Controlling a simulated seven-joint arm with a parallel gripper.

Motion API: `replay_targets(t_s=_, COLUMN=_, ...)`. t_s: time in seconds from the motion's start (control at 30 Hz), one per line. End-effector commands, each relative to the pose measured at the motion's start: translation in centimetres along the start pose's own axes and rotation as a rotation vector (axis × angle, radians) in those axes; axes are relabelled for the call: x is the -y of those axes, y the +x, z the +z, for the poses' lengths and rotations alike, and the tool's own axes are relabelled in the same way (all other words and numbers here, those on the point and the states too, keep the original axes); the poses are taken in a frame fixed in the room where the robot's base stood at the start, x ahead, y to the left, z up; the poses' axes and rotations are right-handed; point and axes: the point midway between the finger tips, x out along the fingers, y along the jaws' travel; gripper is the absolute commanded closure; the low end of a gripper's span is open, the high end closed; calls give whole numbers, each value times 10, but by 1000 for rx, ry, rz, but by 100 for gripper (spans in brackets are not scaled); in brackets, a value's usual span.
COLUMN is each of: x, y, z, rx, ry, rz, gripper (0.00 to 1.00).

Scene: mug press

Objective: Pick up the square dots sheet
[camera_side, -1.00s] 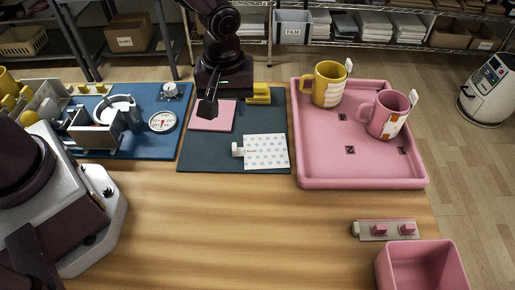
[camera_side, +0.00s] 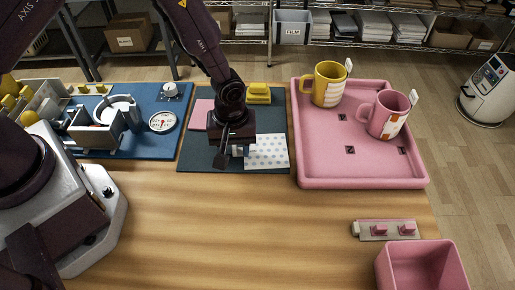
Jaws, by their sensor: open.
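The square dots sheet (camera_side: 268,151) is white with pale blue dots and lies on the dark blue-green mat (camera_side: 200,165). Its left end, where a white tab sits, is mostly covered by my gripper. My gripper (camera_side: 228,158) is open and points down over that left end. I cannot tell whether its fingers touch the sheet or the tab.
A pink tray (camera_side: 330,165) to the right holds a yellow mug (camera_side: 325,88) and a pink mug (camera_side: 388,117). A blue mat (camera_side: 150,145) with a press (camera_side: 95,128) is left. The front tabletop is mostly clear.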

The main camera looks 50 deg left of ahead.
Motion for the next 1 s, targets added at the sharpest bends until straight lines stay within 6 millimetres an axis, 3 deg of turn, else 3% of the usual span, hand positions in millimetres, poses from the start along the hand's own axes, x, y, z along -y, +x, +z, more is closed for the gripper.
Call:
replay_targets(t_s=0.27, x=0, y=5, z=0, rx=-1, ry=1, rz=2, gripper=58)
replay_targets(t_s=0.47, x=0, y=5, z=0, rx=-1, ry=1, rz=2, gripper=100)
replay_targets(t_s=0.83, x=0, y=3, z=0, rx=-1, ry=1, rz=2, gripper=100)
replay_targets(t_s=1.0, x=-1, y=-8, z=0, rx=-1, ry=1, rz=3, gripper=100)
